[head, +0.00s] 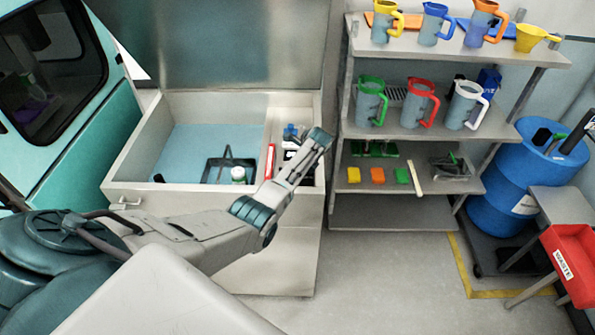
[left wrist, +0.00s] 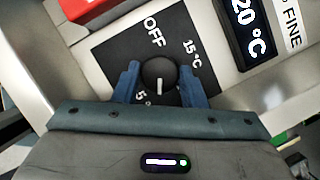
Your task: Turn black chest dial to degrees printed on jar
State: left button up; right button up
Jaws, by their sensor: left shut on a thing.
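The black dial (left wrist: 159,74) sits on a dark panel in the left wrist view. Its white pointer line faces down in the picture. "OFF" is printed above it, "15 °C" at upper right and a partly hidden "5 °" at lower left. My left gripper (left wrist: 159,69) is shut on the dial, with a blue finger on each side. In the head view my left arm reaches over the right side of the open chest (head: 150,143), and the grip is not clear.
A dark display (left wrist: 247,30) showing "20 °C" and a white "FINE" label (left wrist: 292,22) lie right of the dial. A red object (left wrist: 85,9) is at upper left. A black tray (head: 212,171) lies in the chest. Shelves (head: 395,222) with jugs stand right.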

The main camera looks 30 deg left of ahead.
pick_arm(q)
jog(key=shift+r+m+t, duration=0.1)
jog(key=shift+m+t, duration=0.7)
jog(key=shift+m, duration=1.3)
jog(key=o, duration=1)
jog(key=shift+c, duration=0.2)
jog(key=b+v, duration=0.3)
jog(key=v, duration=0.7)
jog(key=shift+s+r, duration=0.15)
jog(key=shift+r, duration=0.25)
